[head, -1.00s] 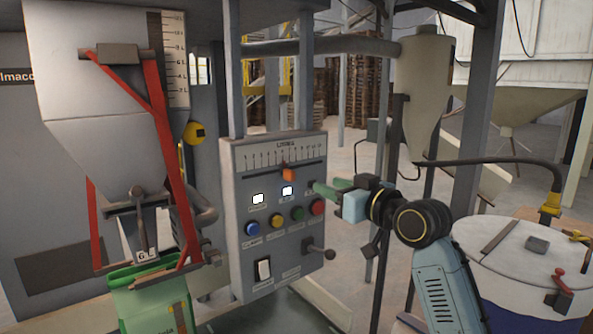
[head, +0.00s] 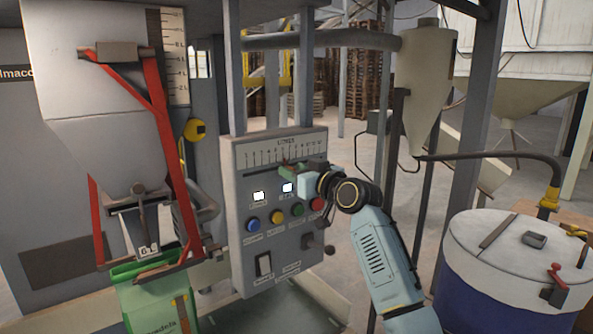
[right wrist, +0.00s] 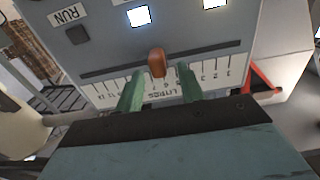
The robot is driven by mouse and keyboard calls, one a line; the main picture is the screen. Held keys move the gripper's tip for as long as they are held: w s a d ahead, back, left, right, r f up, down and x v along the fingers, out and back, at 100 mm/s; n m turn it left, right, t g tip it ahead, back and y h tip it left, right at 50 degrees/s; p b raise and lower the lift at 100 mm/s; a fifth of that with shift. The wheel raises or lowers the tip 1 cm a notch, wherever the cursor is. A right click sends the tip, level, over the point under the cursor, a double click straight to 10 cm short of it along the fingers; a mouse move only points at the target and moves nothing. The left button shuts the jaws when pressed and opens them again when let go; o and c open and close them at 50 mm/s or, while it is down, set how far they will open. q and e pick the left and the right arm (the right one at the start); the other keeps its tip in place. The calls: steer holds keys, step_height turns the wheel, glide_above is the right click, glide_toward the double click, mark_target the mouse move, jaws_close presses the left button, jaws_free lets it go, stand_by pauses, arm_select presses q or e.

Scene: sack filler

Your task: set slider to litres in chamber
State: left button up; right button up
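The control panel (head: 240,215) stands in the middle of the head view, with a litre scale and slot along its top. The orange slider knob (right wrist: 157,62) shows in the right wrist view, near the 6 and 7 marks; in the head view the gripper hides most of it. My right gripper (head: 287,168) is at the slot. In the wrist view its green fingers (right wrist: 160,72) are apart, one on each side of the knob, with gaps visible. The chamber (head: 95,110) with a vertical scale strip (head: 175,60) is at left; its level is not readable. My left gripper is out of view.
Below the slot are two lit displays (head: 259,196), several coloured buttons (head: 297,209), a switch (head: 264,265) and a lever (head: 318,245). A green sack (head: 155,300) hangs under the chamber. A lidded drum (head: 515,250) stands at right.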

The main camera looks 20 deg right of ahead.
steer(key=shift+c, duration=0.5)
jaws_close()
